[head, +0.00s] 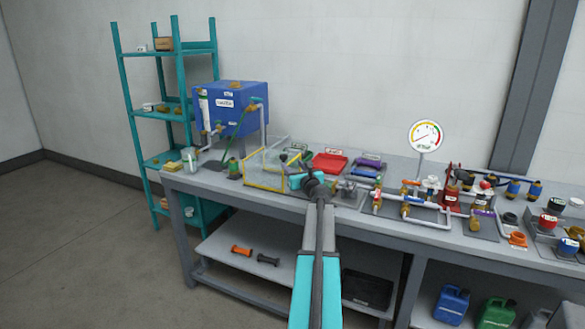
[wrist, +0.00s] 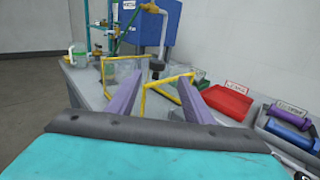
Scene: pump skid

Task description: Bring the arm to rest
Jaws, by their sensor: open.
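My arm reaches out over the grey workbench (head: 345,232) in the head view, with the gripper end near the bench's middle. My gripper (wrist: 158,97) shows in the wrist view as two purple fingers, set wide apart with nothing between them. The fingers point toward a clear box with yellow edges (head: 265,168), which also shows between and beyond them in the wrist view (wrist: 150,84). In the head view the fingertips are hidden behind my wrist. I cannot tell whether the fingers touch the box.
A blue tank (head: 230,106) with pipes stands behind the box. Pipework with valves (head: 410,200) and a round gauge (head: 424,136) stand farther right. A teal shelf (head: 127,90) is at left.

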